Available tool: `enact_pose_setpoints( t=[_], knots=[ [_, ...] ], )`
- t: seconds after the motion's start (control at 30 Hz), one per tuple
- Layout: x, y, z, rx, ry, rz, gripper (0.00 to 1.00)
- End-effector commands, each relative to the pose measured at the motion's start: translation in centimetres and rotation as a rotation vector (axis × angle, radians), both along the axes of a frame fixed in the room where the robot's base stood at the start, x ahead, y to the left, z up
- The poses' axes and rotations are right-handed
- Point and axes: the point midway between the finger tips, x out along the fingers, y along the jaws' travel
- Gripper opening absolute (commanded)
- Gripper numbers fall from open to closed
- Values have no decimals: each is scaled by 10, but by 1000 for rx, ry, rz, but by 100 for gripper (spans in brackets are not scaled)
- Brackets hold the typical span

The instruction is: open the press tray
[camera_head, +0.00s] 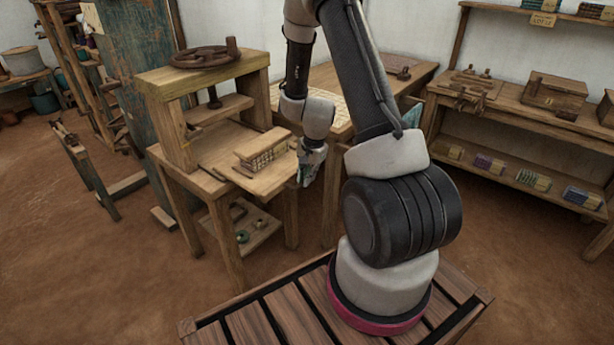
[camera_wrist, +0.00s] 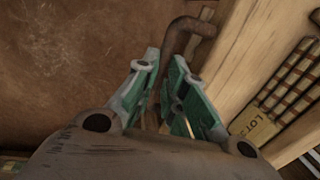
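The wooden press tray (camera_head: 274,182) sticks out from the front of the wooden press (camera_head: 182,126), and a bundle (camera_head: 263,150) lies on it. In the wrist view the tray's pale wooden front edge (camera_wrist: 240,60) runs beside a bent rusty metal handle (camera_wrist: 190,27). My gripper (camera_head: 308,182) is at the tray's front edge. In the wrist view my gripper's two green-padded fingers (camera_wrist: 166,68) stand close together with the handle's lower end between their tips. They look shut on the handle, and the fingers partly hide the contact.
A handwheel (camera_head: 205,57) tops the press. The press table's lower shelf (camera_head: 240,232) holds small items. A worktable (camera_head: 345,95) stands behind my arm, and shelves (camera_head: 520,110) with boxes and bundles are at right. Bare earth floor (camera_head: 90,270) lies at left.

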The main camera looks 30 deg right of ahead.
Motion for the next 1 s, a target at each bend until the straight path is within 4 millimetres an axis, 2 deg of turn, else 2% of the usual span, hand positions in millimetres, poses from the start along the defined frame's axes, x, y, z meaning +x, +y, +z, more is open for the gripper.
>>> enact_pose_setpoints(
  t=[0.03,0.13,0.43,0.53,0.67,0.9,1.0],
  knots=[
    [0,0,0,0,-1,1,16],
    [0,0,0,0,-1,0,34],
    [0,0,1,0,-1,0,34],
    [0,-1,7,0,-2,-1,34],
    [-4,-2,29,-1,-5,2,34],
    [-13,-6,82,0,-4,0,34],
    [-17,-7,99,-1,-4,0,34]
  ],
)
